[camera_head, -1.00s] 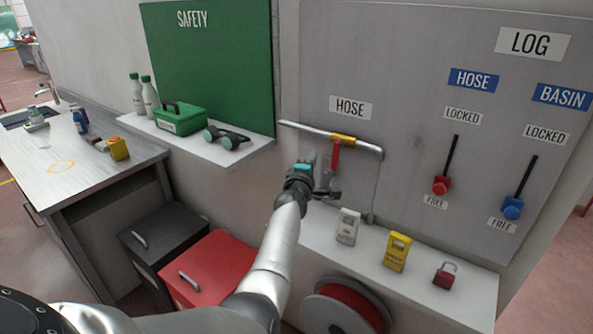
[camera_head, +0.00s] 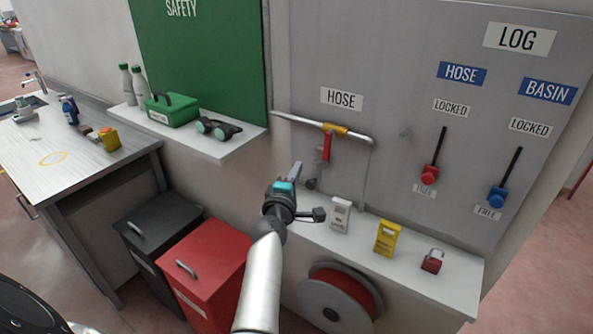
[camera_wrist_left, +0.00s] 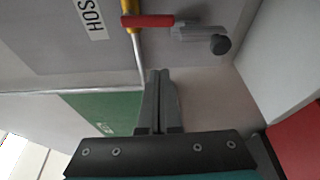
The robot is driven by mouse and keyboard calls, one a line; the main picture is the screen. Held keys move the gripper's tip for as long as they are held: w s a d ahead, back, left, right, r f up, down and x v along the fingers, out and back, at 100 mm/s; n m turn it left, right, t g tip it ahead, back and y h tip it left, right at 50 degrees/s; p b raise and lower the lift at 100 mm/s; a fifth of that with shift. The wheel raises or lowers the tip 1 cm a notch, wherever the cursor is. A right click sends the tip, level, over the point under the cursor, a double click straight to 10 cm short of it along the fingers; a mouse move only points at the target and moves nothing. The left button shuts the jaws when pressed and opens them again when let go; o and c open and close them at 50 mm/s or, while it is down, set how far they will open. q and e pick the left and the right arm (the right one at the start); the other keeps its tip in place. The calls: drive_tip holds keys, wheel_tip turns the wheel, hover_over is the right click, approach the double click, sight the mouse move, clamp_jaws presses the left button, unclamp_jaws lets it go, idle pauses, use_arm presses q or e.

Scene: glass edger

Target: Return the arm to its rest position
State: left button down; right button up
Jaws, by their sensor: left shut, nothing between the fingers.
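My left gripper (camera_head: 296,172) is shut and empty, in front of the grey wall panel. It stands below and left of the red hose valve handle (camera_head: 326,147), apart from it. In the left wrist view the shut fingers (camera_wrist_left: 160,100) point toward the panel, and the red handle (camera_wrist_left: 153,20) shows beyond them at the top. The handle hangs down from the yellow valve body (camera_head: 335,129) on the pipe. My left arm comes up from the bottom of the head view. My right gripper is not in view.
A shelf (camera_head: 420,275) right of the gripper holds a white tag (camera_head: 340,215), a yellow tag (camera_head: 387,238) and a red padlock (camera_head: 432,260). A hose reel (camera_head: 340,298) is below it. A red bin (camera_head: 205,262) and a black bin (camera_head: 155,235) stand left of the arm.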

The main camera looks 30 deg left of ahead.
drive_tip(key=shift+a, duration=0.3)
